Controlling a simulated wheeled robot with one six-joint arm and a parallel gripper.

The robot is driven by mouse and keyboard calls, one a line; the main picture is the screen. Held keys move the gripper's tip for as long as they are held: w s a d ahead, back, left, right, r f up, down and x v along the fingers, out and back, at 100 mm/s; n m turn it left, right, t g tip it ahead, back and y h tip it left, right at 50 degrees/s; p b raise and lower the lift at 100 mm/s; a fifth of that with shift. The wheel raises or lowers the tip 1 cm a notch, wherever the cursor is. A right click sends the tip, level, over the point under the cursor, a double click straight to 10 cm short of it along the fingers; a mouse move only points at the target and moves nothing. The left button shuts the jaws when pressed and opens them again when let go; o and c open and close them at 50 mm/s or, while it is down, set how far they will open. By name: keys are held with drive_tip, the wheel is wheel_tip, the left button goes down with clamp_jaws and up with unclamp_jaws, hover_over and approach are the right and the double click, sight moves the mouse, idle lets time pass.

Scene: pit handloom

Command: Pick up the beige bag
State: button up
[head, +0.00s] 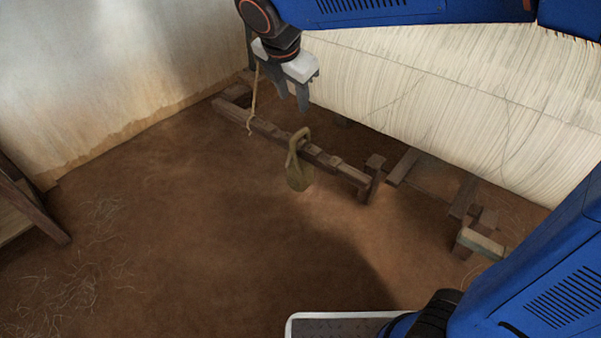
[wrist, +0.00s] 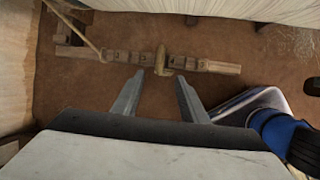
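The beige bag (head: 299,178) hangs by its looped strap over a low wooden beam (head: 333,163) in the head view, with its body on the near side. In the wrist view its strap (wrist: 160,60) shows at the beam, just beyond my fingertips; the bag's body is hard to make out there. My gripper (head: 292,105) is above the beam, up and slightly left of the bag in the head view, and points down. In the wrist view my gripper (wrist: 159,76) is open, with nothing between its fingers, and apart from the bag.
A sheet of pale warp threads (head: 440,95) slopes behind the beam. A cord (head: 253,100) hangs to the beam's left end. A wooden frame (head: 430,178) lies to the right. A dark wooden piece (head: 32,205) stands at far left. The brown floor in front is mostly clear.

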sight(300, 131)
drive_tip(key=x, duration=1.7)
drive_tip(key=shift+w+f, duration=0.15)
clamp_jaws()
idle(1.0)
